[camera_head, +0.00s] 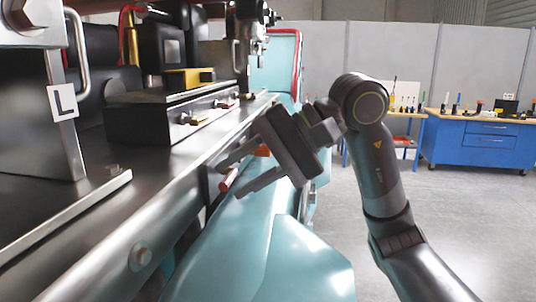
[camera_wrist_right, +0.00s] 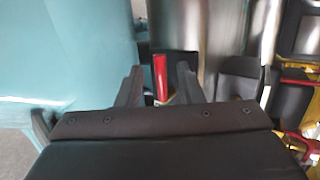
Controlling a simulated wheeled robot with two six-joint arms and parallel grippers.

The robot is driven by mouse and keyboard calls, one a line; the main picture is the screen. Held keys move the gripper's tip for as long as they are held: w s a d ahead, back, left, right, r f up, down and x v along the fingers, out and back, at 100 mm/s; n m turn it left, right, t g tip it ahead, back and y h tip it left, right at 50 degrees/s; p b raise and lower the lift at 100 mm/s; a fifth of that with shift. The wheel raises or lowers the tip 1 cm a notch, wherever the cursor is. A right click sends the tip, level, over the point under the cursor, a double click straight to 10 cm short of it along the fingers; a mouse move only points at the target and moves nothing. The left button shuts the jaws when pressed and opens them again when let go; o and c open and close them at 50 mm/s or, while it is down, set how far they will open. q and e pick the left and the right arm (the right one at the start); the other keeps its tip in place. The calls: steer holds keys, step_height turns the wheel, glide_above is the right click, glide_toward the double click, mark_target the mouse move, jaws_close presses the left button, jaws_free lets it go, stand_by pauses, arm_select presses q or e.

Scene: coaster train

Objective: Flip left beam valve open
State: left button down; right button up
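A small red valve handle (camera_head: 228,181) sticks out under the side beam of the coaster train (camera_head: 142,200). It also shows in the right wrist view (camera_wrist_right: 161,78), where it stands upright with a yellowish part at its lower end. My right gripper (camera_head: 231,180) is open at the beam's side, with its two fingers spread around the handle. In the right wrist view the fingers (camera_wrist_right: 159,72) are on either side of the handle, with a gap visible on both sides. The valve body is mostly hidden behind the beam and gripper. My left gripper is not in view.
A white plate marked L (camera_head: 62,102) is on a metal post at left. Teal body panels (camera_head: 270,255) lie below the beam, close under the gripper. A blue workbench (camera_head: 480,145) stands at the far right. The grey floor (camera_head: 465,225) at right is clear.

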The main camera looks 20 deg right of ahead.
steer(key=shift+s+d+r+b, duration=0.15)
steer(key=shift+d+r+b, duration=0.2)
steer(key=shift+d, duration=0.15)
steer(key=b+v, duration=0.4)
steer(key=v, duration=1.2)
steer(key=shift+s, duration=0.15)
